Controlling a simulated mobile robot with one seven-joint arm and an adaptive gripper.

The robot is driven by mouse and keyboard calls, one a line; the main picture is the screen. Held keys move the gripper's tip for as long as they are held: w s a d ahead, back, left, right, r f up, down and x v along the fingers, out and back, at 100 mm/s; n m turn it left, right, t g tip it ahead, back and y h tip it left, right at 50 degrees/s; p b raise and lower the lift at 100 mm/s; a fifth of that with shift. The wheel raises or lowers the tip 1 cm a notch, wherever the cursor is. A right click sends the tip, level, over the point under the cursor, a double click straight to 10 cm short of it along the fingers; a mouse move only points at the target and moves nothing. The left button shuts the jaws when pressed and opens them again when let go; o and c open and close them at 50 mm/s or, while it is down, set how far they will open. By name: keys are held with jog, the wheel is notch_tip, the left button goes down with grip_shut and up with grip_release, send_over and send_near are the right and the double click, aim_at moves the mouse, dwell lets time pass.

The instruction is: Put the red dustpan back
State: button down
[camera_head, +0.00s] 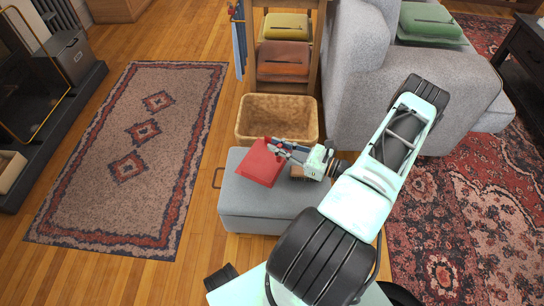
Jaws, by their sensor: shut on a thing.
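The red dustpan (260,164) is over the left part of a grey padded ottoman (237,196). My gripper (277,146) is shut on the dustpan at its upper right edge. The dustpan lies about flat, but I cannot tell whether it touches the ottoman top or is held just above it. My gripper and arm hide part of the ottoman's right side.
A wicker basket (277,110) stands right behind the ottoman. A grey sofa (350,90) stands at the right. A patterned rug (110,190) on the left is clear.

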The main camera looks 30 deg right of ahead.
aim_at(272, 164)
jog(key=shift+w+a+f+b, duration=0.15)
jog(key=shift+w+f+b, duration=0.2)
jog(key=shift+f, duration=0.55)
jog(key=shift+w+a+f+b, duration=0.2)
jog(key=shift+w+f, duration=0.1)
jog(key=shift+f, duration=0.6)
jog(key=shift+w+a+f+b, duration=0.15)
jog(key=shift+w+f+b, duration=0.2)
jog(key=shift+f, duration=0.65)
jog(key=shift+f, duration=0.15)
jog(key=c, duration=1.9)
grip_release()
